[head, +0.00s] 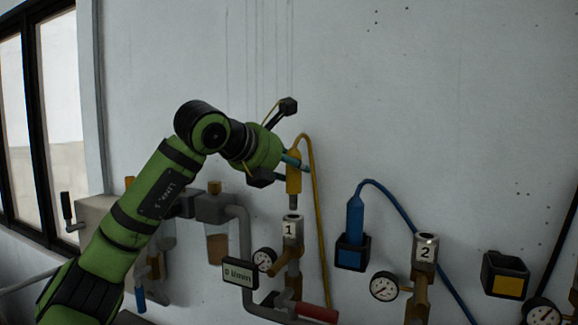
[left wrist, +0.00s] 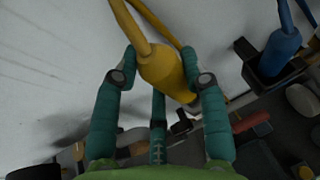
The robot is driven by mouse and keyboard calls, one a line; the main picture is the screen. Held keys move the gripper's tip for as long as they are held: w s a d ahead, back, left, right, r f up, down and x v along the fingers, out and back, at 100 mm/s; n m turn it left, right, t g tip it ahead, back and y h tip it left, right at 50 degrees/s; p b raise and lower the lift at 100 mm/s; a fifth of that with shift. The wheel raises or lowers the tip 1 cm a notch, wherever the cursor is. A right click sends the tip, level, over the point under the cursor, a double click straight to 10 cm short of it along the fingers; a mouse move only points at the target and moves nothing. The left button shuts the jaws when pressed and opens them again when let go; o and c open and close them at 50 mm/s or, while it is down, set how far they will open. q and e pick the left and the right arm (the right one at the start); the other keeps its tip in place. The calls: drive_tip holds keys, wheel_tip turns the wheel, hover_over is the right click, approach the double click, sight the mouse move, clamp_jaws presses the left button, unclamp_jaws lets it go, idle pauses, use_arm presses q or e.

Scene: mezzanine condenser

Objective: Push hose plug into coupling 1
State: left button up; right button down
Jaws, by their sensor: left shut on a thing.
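My left gripper (head: 291,163) is shut on the yellow hose plug (head: 294,180), whose grey tip points down. The plug also shows between the teal fingers of the left gripper (left wrist: 162,85) in the left wrist view, with its yellow hose rising from the top. Coupling 1 (head: 292,229), a grey metal socket with a white "1" label on a brass fitting, stands upright just below. The plug's tip is apart from it, roughly above its mouth, with a small gap. In the left wrist view the coupling is mostly hidden behind the plug. My right gripper is in neither view.
A blue plug (head: 355,218) stands in a black holder to the right, with coupling 2 (head: 425,247) beyond it. An empty-looking holder with a yellow front (head: 505,276) is farther right. A gauge (head: 264,259), a "0 l/min" display (head: 239,273) and a red-handled valve (head: 314,312) surround coupling 1.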

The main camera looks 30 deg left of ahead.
sight(288, 192)
use_arm(q)
drive_tip(key=shift+f+b, duration=2.05)
drive_tip(key=shift+f, duration=0.3)
drive_tip(key=o, duration=1.3)
drive_tip(key=shift+s, duration=0.1)
drive_tip(key=v, duration=1.2)
drive_tip(key=shift+d, duration=0.1)
